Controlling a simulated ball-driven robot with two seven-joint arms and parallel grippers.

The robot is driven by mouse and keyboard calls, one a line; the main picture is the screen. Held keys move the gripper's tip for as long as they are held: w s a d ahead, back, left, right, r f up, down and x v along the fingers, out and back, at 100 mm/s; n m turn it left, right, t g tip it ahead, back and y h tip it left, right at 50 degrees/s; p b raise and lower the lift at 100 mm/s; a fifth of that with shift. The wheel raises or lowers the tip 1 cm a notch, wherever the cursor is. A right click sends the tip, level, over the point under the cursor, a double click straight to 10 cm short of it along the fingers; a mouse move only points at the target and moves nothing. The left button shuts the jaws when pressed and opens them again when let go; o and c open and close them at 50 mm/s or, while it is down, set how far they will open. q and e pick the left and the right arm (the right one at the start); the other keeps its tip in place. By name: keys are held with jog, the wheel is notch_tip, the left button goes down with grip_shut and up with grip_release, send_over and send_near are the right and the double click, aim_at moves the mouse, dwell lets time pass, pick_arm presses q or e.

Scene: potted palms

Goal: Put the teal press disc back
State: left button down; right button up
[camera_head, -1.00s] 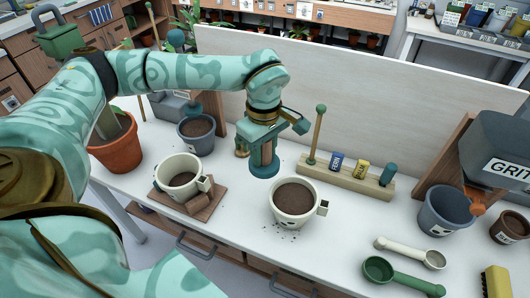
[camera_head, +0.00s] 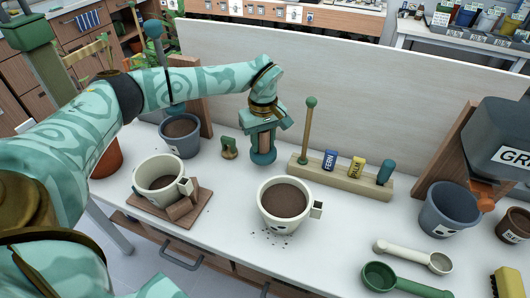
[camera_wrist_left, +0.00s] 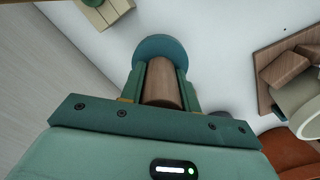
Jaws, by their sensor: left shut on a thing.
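My left gripper (camera_head: 263,143) is shut on the brown handle of the teal press disc (camera_head: 263,159). The disc hangs lowermost, upright, behind the soil-filled cream pot (camera_head: 284,204) and just left of the wooden rack (camera_head: 338,177). I cannot tell whether it touches the bench. In the left wrist view the handle sits between the fingers (camera_wrist_left: 161,88), with the teal disc (camera_wrist_left: 160,47) beyond their tips. The rack holds a green-topped stick (camera_head: 308,130), a FERN label (camera_head: 330,160), a PALM label (camera_head: 357,167) and a teal-topped tool (camera_head: 386,172). My right gripper is out of view.
A small green and brass object (camera_head: 229,148) stands left of the disc. A cream cup (camera_head: 158,178) on a wooden stand and a grey pot (camera_head: 180,136) are further left. A white panel (camera_head: 370,100) rises behind. Scoops (camera_head: 400,280) lie front right.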

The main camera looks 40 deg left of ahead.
aim_at(263, 150)
pick_arm(q)
jog(key=shift+w+a+f, duration=0.15)
jog(key=shift+w+f, duration=0.1)
jog(key=shift+f, duration=0.15)
notch_tip(263, 150, down, 3)
jog(key=shift+s+r+b, duration=0.1)
jog(key=shift+b, duration=0.75)
jog(key=c, duration=1)
grip_release()
notch_tip(263, 150, up, 12)
jog(key=p, duration=0.4)
